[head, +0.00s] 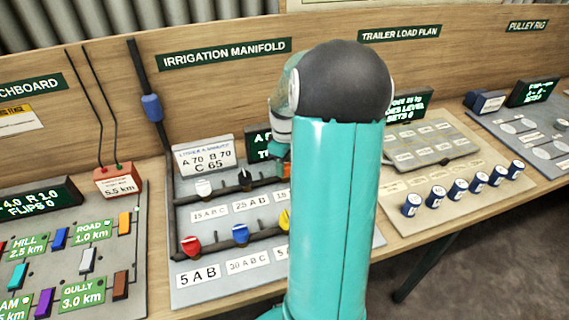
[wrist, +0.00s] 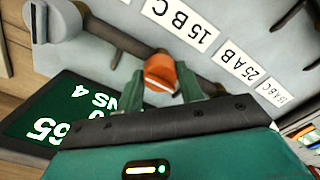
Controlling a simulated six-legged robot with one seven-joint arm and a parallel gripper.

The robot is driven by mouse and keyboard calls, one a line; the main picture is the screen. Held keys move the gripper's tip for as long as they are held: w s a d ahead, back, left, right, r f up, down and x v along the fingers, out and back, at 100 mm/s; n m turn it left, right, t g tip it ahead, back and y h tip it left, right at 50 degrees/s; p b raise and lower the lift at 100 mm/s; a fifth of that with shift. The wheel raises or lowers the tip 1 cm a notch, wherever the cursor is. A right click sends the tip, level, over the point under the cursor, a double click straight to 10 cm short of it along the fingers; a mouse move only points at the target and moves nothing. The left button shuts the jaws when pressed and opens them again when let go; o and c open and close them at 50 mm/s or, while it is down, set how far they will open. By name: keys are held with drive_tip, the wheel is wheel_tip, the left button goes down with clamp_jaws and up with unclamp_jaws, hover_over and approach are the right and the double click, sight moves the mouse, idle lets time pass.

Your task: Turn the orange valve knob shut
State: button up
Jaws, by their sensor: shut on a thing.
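The orange valve knob (wrist: 160,73) sits on a dark pipe of the irrigation manifold, in the wrist view. My gripper (wrist: 160,90) is at the knob, one green finger on each side of it, shut on it. In the head view a small orange patch of the knob (head: 284,169) shows beside my arm; most of it and my fingertips are hidden. The manifold panel (head: 185,215) also holds white, black, red, blue and yellow knobs. A grey knob (wrist: 55,22) is at the upper left of the wrist view.
A label reading 15 B C (wrist: 180,22) lies near the orange knob. A green-lit display (wrist: 50,120) is close to my gripper's left. In the head view, several blue-and-white cylinders (head: 460,190) stand on the right panel. A switchboard panel (head: 120,250) is at the left.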

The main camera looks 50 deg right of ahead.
drive_tip(key=shift+m, duration=0.3)
drive_tip(key=m, duration=0.3)
drive_tip(key=shift+m, duration=0.4)
drive_tip(key=m, duration=0.4)
drive_tip(key=shift+m, duration=0.3)
drive_tip(key=m, duration=0.4)
drive_tip(key=shift+m, duration=0.3)
drive_tip(key=m, duration=0.4)
drive_tip(key=o, duration=1)
drive_tip(key=shift+r, duration=0.1)
